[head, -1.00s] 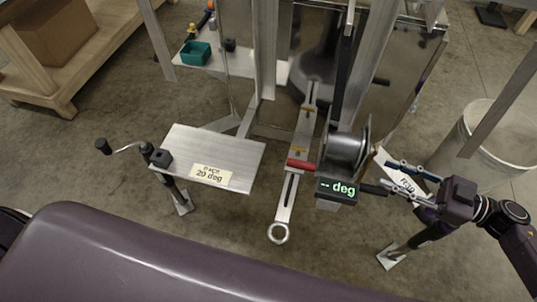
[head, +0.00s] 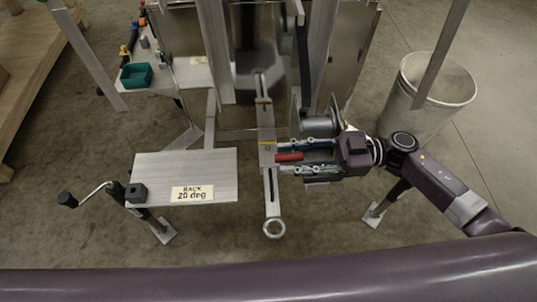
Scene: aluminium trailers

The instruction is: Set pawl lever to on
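A short red handle (head: 289,157), which looks like the pawl lever, sticks out to the right of the metal bar at the front of the trailer frame. My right gripper (head: 290,157) comes in from the right and is open. One finger is above the red handle and one below it in the picture, with gaps on both sides. I cannot tell whether they are at the same height as the handle. The on and off marks are not readable. My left gripper is not in view.
The winch drum (head: 320,123) is just behind my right gripper. A metal plate (head: 160,172) labelled "BACK 20 deg" and a crank handle (head: 70,199) are at the left. A teal bin (head: 136,76) sits on a shelf. A white bucket (head: 447,80) stands at the right.

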